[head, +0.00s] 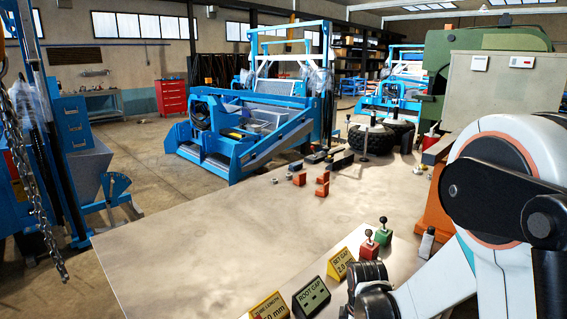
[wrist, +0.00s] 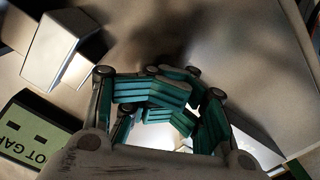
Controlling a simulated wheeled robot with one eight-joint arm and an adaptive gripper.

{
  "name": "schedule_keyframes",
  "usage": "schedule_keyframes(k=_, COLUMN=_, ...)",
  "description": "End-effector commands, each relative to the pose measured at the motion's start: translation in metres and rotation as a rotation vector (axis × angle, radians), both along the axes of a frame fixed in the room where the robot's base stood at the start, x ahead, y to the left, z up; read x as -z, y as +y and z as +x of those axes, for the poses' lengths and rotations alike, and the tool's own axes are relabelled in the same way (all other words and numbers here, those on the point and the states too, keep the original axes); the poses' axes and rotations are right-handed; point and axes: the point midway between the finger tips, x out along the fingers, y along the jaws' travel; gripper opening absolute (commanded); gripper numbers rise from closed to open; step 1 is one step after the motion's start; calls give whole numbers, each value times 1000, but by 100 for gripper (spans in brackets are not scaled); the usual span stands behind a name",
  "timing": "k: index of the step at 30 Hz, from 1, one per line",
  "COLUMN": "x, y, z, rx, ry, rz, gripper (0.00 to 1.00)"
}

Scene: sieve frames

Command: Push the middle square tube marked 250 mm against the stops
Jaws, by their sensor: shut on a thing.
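My gripper (wrist: 160,100) has teal-padded fingers that are drawn together in the wrist view. A bright pale surface (wrist: 165,136) shows between and behind the fingers; I cannot tell whether it is the held thing or what lies beyond. Two grey box-shaped metal pieces, which look like square tube ends, lie at the upper left of the wrist view (wrist: 52,45), apart from the fingers. No 250 mm mark can be read on them. The stops cannot be made out. In the head view the fingers are out of frame.
A ROOT GAP sign (head: 311,296) stands between a yellow length sign (head: 270,306) and a yellow SET GAP sign (head: 341,265) at the front of the table (head: 200,240). Red (head: 369,250) and green (head: 382,236) knobbed blocks stand behind. Orange blocks (head: 321,189) lie farther back. The table's left side is clear.

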Motion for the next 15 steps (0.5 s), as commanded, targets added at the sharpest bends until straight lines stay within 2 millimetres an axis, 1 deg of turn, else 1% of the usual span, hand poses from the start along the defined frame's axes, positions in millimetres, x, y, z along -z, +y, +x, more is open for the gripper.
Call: schedule_keyframes(k=15, x=1, y=7, z=-7, rx=-1, ry=2, rz=1, gripper=0)
